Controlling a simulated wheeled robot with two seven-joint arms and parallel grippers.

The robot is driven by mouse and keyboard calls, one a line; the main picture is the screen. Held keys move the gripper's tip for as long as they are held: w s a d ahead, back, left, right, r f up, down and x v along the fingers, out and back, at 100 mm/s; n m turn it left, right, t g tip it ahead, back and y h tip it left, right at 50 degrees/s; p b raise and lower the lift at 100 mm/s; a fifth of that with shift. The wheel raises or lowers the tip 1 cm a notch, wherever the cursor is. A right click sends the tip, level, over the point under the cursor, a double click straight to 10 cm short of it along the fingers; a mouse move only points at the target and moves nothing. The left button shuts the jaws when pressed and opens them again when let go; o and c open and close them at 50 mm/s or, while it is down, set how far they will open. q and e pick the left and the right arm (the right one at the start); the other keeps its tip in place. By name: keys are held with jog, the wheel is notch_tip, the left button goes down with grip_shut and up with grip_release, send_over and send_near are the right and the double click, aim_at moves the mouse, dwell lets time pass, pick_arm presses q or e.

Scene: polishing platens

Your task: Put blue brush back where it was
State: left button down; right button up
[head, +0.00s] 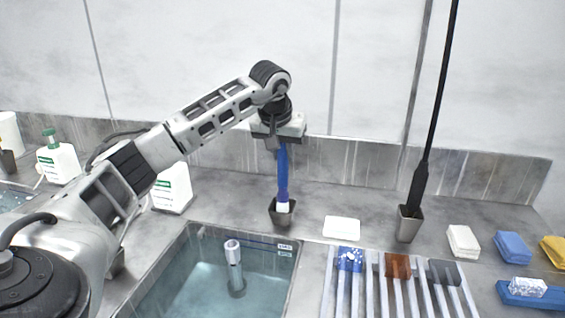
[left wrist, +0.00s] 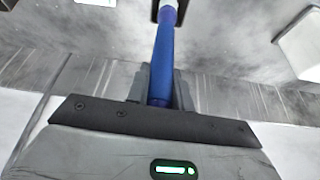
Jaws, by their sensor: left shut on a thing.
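The blue brush (head: 283,178) stands upright behind the sink, with its white lower end in a small dark holder (head: 282,213). My left gripper (head: 282,143) points down and is shut on the top of the blue handle. In the left wrist view the blue brush (left wrist: 162,62) runs up from between the fingers (left wrist: 160,88), and its pale end meets a dark thing at the top edge. The bristles and the inside of the holder are hidden. My right gripper is in neither view.
The sink (head: 200,275) holds water and an upright grey cylinder (head: 235,265). Right of the holder are a white block (head: 341,228), a slatted rack (head: 395,285) and a black long-handled tool (head: 418,190) in a grey holder. White bottles (head: 172,190) stand left.

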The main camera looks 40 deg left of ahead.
aim_at(282, 163)
pick_arm(q)
jog(key=shift+a+f, duration=0.1)
jog(key=shift+f, duration=1.45)
jog(key=c, duration=1.2)
grip_release()
jog(key=shift+f, duration=0.1)
jog(key=shift+c, duration=0.2)
jog(key=v, duration=1.2)
